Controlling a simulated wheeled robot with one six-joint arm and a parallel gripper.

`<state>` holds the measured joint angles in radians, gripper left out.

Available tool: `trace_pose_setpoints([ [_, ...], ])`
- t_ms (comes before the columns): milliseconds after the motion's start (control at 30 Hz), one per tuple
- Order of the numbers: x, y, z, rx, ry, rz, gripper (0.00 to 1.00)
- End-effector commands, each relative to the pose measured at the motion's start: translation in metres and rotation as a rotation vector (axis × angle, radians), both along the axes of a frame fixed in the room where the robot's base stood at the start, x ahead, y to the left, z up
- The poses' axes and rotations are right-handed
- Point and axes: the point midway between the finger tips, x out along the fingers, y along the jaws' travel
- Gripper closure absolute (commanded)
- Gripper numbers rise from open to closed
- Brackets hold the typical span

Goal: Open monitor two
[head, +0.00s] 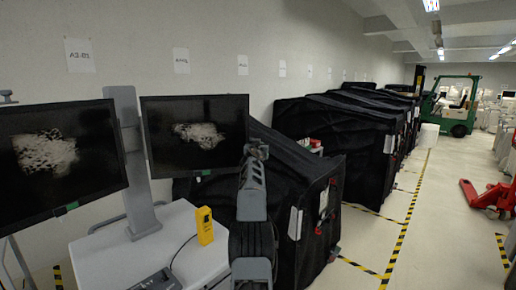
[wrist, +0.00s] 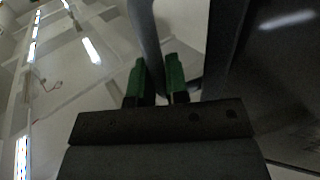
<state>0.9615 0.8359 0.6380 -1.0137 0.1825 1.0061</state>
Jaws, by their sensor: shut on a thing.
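Two dark monitors, each showing a pale speckled image, are mounted on a grey column (head: 130,150): the left monitor (head: 95,170) and the right monitor (head: 222,108). No number on either monitor is readable. My gripper (head: 252,152) is at the right edge of the right monitor. In the wrist view its two green fingertips (wrist: 157,80) are on either side of a grey, curved bar (wrist: 147,30) and shut on it. A dark flat panel (wrist: 275,60), likely the monitor, fills the right of that view. How the bar joins the monitor is hidden.
A white cart top (head: 185,240) below the monitors carries a yellow handheld device (head: 205,226) and a dark box (head: 155,281). Black covered carts (head: 290,180) stand behind and right of my arm. Open floor (head: 430,230) lies to the right, with a red pallet jack (head: 488,196) and green forklift (head: 456,110).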

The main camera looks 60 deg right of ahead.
Motion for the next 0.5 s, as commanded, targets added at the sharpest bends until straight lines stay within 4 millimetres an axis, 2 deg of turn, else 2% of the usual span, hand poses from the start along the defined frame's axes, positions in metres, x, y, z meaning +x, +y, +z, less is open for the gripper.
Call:
trace_pose_setpoints([
  [33,0.0010,0.0005,-0.0002,-0.001,0.000,0.003,1.00],
  [67,0.0009,0.0004,-0.0002,-0.001,0.000,0.003,0.84],
  [167,0.0004,0.0001,-0.0002,-0.001,0.000,0.002,0.76],
  [500,-0.0020,0.0027,-0.0023,0.000,0.000,0.000,0.76],
])
